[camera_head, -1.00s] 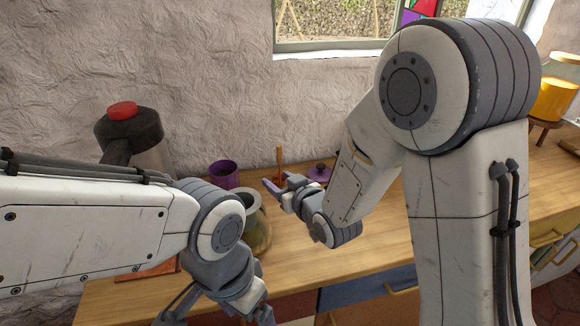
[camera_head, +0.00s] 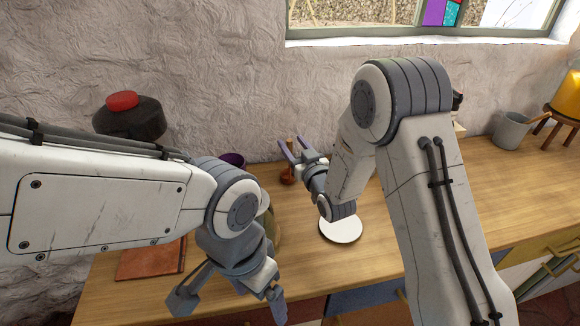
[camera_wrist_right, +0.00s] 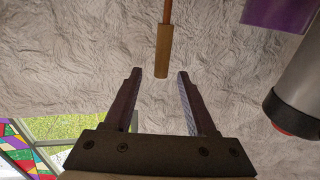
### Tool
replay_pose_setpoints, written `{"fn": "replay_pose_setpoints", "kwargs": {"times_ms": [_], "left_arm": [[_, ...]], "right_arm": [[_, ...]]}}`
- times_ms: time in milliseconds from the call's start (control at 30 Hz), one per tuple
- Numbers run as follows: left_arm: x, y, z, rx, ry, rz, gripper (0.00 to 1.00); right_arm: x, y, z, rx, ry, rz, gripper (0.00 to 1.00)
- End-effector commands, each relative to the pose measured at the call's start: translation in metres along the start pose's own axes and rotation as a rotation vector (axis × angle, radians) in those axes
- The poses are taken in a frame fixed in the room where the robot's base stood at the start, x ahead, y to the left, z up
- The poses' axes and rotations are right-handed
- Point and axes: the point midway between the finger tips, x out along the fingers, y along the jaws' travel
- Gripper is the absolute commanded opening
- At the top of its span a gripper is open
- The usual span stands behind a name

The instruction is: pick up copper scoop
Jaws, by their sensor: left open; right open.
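The copper scoop shows in the right wrist view as a wooden handle (camera_wrist_right: 162,50) with a thin copper-coloured shaft running out of the top edge; its bowl is not seen there. In the head view a brown upright piece, seemingly the scoop (camera_head: 288,177), stands near the wall, partly behind my right gripper (camera_head: 293,150). My right gripper is open and empty. In the right wrist view the handle's end lies between the fingertips (camera_wrist_right: 159,75) in the picture; I see no contact. My left gripper (camera_head: 230,300) is open and empty, low over the counter's front.
A purple cup (camera_head: 232,159) and an olive jar (camera_head: 272,230) stand left of my right gripper, partly hidden. A red-topped dark pot (camera_head: 130,118) is at the left. A white disc (camera_head: 341,230) lies below my right wrist. A grey mortar (camera_head: 511,131) stands right on the counter.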

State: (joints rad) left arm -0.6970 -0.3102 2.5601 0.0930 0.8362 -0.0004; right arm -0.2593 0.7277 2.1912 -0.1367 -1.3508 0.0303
Motion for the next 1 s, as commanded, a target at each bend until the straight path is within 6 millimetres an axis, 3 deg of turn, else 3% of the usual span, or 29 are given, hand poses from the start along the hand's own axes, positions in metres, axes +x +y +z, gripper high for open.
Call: {"fn": "replay_pose_setpoints", "kwargs": {"times_ms": [200,433,467,600,1000], "left_arm": [[-0.009,0.001,-0.001,0.0,0.0,0.0,0.9],[-0.009,0.001,-0.001,0.0,0.0,0.0,0.9],[-0.009,0.001,-0.001,0.0,0.0,0.0,0.9],[-0.009,0.001,-0.001,0.0,0.0,0.0,0.9],[-0.008,0.001,0.0,0.0,0.0,0.0,0.9]], "right_arm": [[0.024,-0.001,0.001,0.0,-0.001,-0.001,0.56],[0.026,0.0,0.001,0.0,-0.001,0.0,0.56],[0.026,0.0,0.001,0.0,-0.001,0.0,0.53],[0.025,0.0,0.001,0.0,-0.001,0.001,0.0],[0.026,0.0,-0.002,-0.001,0.002,0.0,0.0]]}}
